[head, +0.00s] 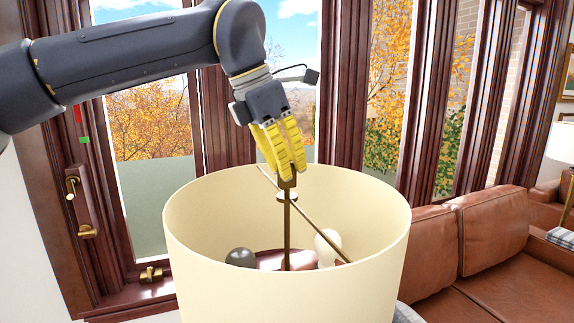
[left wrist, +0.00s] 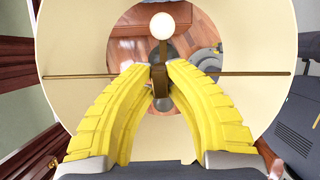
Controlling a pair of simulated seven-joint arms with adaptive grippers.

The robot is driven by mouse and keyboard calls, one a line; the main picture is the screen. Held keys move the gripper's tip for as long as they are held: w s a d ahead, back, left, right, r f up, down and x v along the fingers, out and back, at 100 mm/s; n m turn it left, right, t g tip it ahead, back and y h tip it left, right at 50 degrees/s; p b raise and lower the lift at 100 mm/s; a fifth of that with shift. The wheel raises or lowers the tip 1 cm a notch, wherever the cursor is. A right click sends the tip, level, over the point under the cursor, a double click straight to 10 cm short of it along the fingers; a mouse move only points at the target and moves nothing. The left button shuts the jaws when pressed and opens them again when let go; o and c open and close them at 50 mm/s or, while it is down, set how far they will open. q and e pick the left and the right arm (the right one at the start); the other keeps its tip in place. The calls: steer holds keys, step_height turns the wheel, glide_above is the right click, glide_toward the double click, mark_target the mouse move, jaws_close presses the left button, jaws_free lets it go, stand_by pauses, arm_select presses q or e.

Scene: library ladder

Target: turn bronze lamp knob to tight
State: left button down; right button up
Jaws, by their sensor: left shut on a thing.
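A cream drum lampshade (head: 290,297) stands upright in the lower middle of the head view, open at the top. A bronze rod rises through its middle, and a thin bronze bar (head: 322,239) crosses the opening. The bronze knob (head: 288,182) sits on top of the rod. My left gripper (head: 287,171) comes down from above with its yellow fingers shut on the knob, hiding its upper part. In the left wrist view the knob (left wrist: 159,78) lies between the two fingertips (left wrist: 160,72). My right gripper is not in view.
Inside the shade are a pale bulb (head: 327,246) and a dark bulb (head: 240,257). A brown leather sofa (head: 490,250) stands at the right. Dark wooden window frames (head: 340,90) stand behind, with a brass latch (head: 151,274) at the lower left.

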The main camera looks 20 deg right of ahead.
arm_select(q)
steer(key=shift+m+g, duration=0.3)
steer(key=shift+m, duration=0.2)
steer(key=c, duration=1.4)
jaws_free()
steer(key=shift+o, duration=0.2)
steer(key=v, duration=1.2)
